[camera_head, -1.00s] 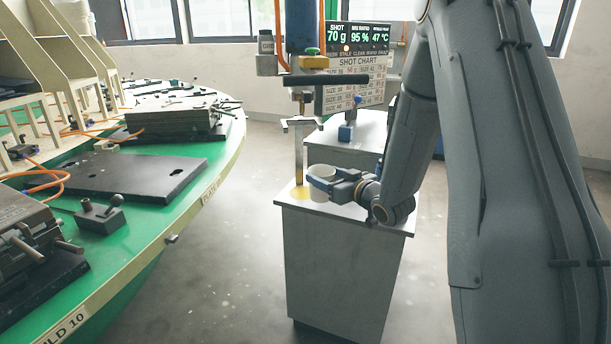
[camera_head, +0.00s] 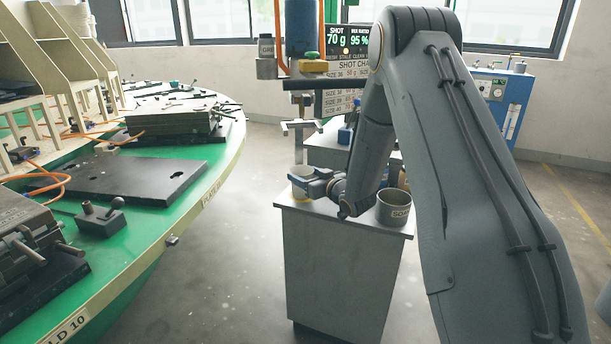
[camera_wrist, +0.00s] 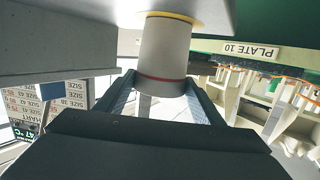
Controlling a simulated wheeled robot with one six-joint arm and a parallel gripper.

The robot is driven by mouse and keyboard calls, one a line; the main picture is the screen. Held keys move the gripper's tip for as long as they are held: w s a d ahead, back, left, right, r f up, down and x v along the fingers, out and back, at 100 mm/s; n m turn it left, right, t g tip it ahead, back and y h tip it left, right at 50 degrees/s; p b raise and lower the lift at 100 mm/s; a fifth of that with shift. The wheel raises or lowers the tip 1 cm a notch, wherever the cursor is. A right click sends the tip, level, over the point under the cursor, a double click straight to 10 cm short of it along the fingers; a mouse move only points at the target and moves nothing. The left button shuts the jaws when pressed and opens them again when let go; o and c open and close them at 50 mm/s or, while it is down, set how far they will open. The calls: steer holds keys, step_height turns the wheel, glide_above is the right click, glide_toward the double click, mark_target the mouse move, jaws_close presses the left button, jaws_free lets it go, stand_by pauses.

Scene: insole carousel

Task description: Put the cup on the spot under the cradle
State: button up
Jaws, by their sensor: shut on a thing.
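The cup (camera_wrist: 165,52) is pale grey with a dark red band at its rim, and my gripper (camera_wrist: 165,98) is shut on it, a jaw on each side. The wrist view is upside down. The cup's base meets the yellow-edged spot (camera_wrist: 172,17) on the stand top; I cannot tell whether it touches or hovers just above. In the head view my gripper (camera_head: 312,185) reaches in from the right at the stand's back left, partly hiding the cup (camera_head: 300,171) and the spot (camera_head: 299,194). The T-shaped cradle (camera_head: 301,127) is directly above the cup.
A grey lettered pot (camera_head: 393,208) stands on the stand top (camera_head: 352,213) to the right, close to my arm. The green round table (camera_head: 150,232) with plates and moulds is at the left, across a floor gap. A dark horizontal bar (camera_head: 325,84) hangs above the cradle.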

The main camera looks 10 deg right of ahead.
steer(key=shift+f, duration=0.1)
steer(key=o, duration=1.1)
